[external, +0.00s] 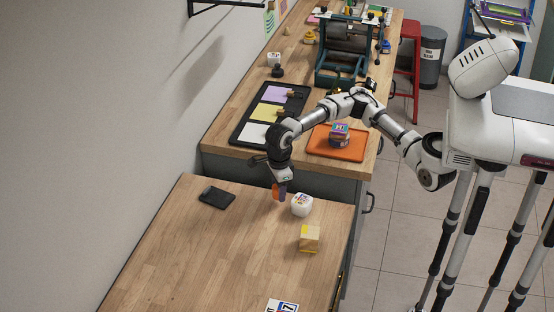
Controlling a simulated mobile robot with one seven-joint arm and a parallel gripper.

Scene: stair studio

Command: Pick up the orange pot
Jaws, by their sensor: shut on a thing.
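My gripper (279,184) points down over the far part of the near wooden table. It is shut on a small orange thing (276,191), which I take to be the orange pot. Only a little of the pot shows, and a dark bluish part sits beside it between the fingers. I cannot tell whether it touches the tabletop.
A white patterned cube (302,204) stands close right of my gripper. A yellow block (309,238) is nearer, and a black flat thing (216,197) lies left. A higher counter behind holds an orange tray (323,148) and a black tray (240,136). The table's near left is clear.

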